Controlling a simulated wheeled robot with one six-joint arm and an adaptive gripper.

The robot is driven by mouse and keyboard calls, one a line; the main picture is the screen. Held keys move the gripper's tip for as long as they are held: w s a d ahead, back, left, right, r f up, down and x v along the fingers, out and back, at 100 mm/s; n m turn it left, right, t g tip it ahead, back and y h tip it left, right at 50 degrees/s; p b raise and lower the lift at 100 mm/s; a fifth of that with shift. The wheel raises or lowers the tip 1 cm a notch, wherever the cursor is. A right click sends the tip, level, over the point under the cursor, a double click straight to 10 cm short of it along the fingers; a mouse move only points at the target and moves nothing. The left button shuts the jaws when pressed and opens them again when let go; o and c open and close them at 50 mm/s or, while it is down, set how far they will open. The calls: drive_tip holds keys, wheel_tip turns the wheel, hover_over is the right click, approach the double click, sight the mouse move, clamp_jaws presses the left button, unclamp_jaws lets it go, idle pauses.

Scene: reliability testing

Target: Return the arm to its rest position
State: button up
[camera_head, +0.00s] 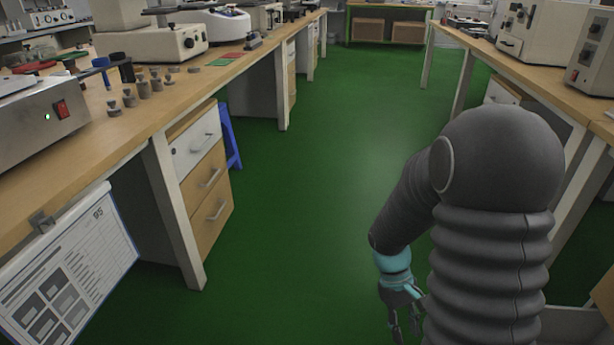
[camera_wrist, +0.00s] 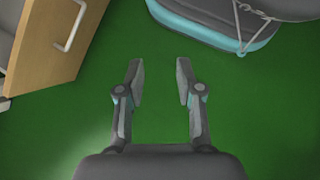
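My arm is bent downward at the right of the head view. My gripper (camera_head: 405,317) hangs low over the green floor, partly hidden by my own arm. In the wrist view, the two fingers of my gripper (camera_wrist: 160,82) stand apart with bare green floor (camera_wrist: 160,130) between them. The gripper is open and holds nothing.
A wooden bench (camera_head: 150,115) with instruments and several small grey parts runs along the left. Its drawer cabinet (camera_head: 208,190) and a hanging chart (camera_head: 70,265) face the aisle. Another bench (camera_head: 540,80) stands at the right. The green aisle (camera_head: 330,150) between them is clear.

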drive_tip(key=s+a+r+m+t+y, duration=0.1)
drive_tip(key=s+a+r+t, duration=0.1)
drive_tip(key=r, duration=0.6)
drive_tip(key=s+a+r+m+t+y+p, duration=0.1)
drive_tip(key=s+a+r+m+t, duration=0.1)
drive_tip(key=r+t, duration=0.3)
drive_tip(key=s+a+r+m+t+p, duration=0.1)
drive_tip(key=s+a+r+t, duration=0.1)
drive_tip(key=r, duration=1.1)
drive_tip(key=shift+s+m+t+y, duration=0.3)
drive_tip(key=shift+s+t+y, duration=0.1)
drive_tip(key=shift+s+t, duration=0.6)
